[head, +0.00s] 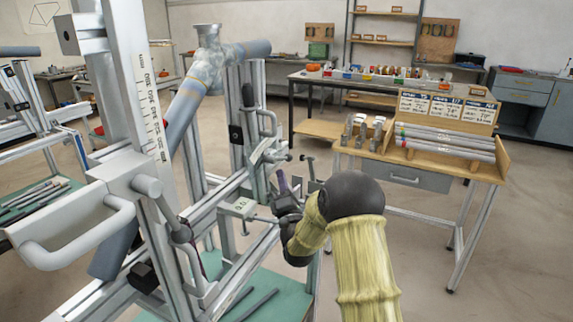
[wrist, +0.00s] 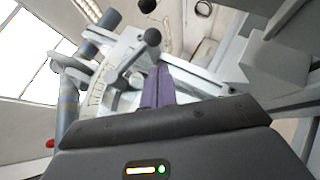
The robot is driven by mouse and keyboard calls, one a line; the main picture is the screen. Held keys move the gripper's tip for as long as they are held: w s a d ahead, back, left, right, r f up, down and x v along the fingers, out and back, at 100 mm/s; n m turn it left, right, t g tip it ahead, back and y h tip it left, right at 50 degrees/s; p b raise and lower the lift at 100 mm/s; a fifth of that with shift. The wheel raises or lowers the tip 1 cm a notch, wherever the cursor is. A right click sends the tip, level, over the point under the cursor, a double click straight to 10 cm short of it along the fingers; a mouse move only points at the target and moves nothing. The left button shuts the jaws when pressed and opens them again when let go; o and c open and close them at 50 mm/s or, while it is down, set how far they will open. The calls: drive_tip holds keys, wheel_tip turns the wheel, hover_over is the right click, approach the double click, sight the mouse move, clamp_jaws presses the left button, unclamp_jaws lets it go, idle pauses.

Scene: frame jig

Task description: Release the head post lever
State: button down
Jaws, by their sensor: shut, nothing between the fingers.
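The frame jig (head: 127,75) fills the left of the head view, with a scaled metal post and a grey tube frame (head: 185,100) clamped in it. An upright post (head: 250,135) behind carries a dark-ended handle (head: 248,95) and clamp parts (head: 268,152). I cannot tell for sure which handle is the head post lever. My gripper (head: 283,180) is beside the jig's right side, just below these clamp parts. Its purple fingers (wrist: 158,88) are shut and empty in the wrist view. A dark ball knob (wrist: 152,37) on a rod shows just beyond the fingertips; contact is unclear.
A numbered block (head: 238,208) and jig rails lie left of my gripper. A wooden-topped cart (head: 470,168) with tubes and labelled boxes stands at right. A workbench (head: 375,82) with small parts is behind. Floor between jig and cart is clear.

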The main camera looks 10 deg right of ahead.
sight(291, 159)
drive_tip(key=shift+w+d+r+p, duration=0.6)
drive_tip(key=shift+d+r+p, duration=0.15)
drive_tip(key=shift+p, duration=0.1)
drive_tip(key=shift+f+b, duration=0.1)
drive_tip(key=shift+b, duration=0.65)
drive_tip(key=shift+w+d+r+n+t+y+b, duration=0.2)
drive_tip(key=shift+n+t+y+b, duration=0.45)
drive_tip(key=shift+b, duration=0.85)
drive_tip(key=shift+w+r+n+b, duration=0.15)
drive_tip(key=shift+n+b, duration=0.1)
drive_tip(key=shift+b, duration=0.6)
drive_tip(key=b, duration=0.1)
drive_tip(key=r+b, duration=0.1)
drive_tip(key=b, duration=0.1)
drive_tip(key=shift+w+d+r+b, duration=0.1)
drive_tip(key=shift+w+d+b, duration=0.2)
drive_tip(key=shift+w+d+r+b, duration=0.15)
drive_tip(key=shift+r+b, duration=0.25)
drive_tip(key=shift+b, duration=0.2)
drive_tip(key=shift+w+d+r+b, duration=0.1)
drive_tip(key=shift+w+r+b, duration=0.05)
drive_tip(key=shift+r+b, duration=0.35)
drive_tip(key=shift+f, duration=0.1)
